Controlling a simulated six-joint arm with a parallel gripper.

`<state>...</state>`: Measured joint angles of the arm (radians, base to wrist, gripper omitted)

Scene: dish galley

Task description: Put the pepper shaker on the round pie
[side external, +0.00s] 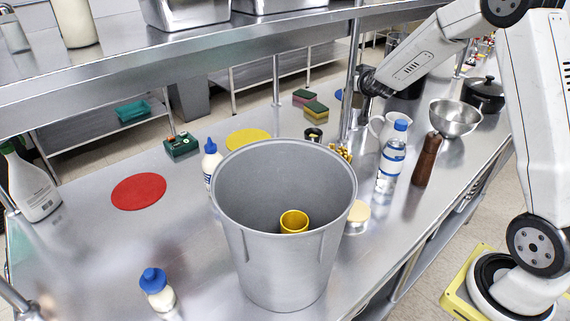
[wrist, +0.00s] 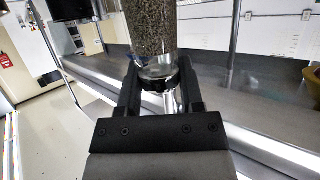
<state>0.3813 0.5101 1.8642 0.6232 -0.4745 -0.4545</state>
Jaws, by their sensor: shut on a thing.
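My gripper (wrist: 159,74) is shut on the pepper shaker (wrist: 153,32), a clear container full of dark speckled grains, which reaches past the top edge of the wrist view. In the side view my gripper (side external: 365,88) is raised above the far part of the counter, beside a metal post that partly hides it. I cannot make out the shaker clearly there. A small round thing with a tan top (side external: 357,212) stands right of the large bucket and is partly hidden by it. It may be the round pie, but I cannot be sure.
A large grey metal bucket (side external: 241,235) with a yellow cup (side external: 294,222) inside stands in front. A water bottle (side external: 391,158), brown pepper mill (side external: 427,160) and metal bowl (side external: 455,117) stand to the right. A shelf (side external: 190,58) runs above. The left counter has free room around the red disc (side external: 139,191).

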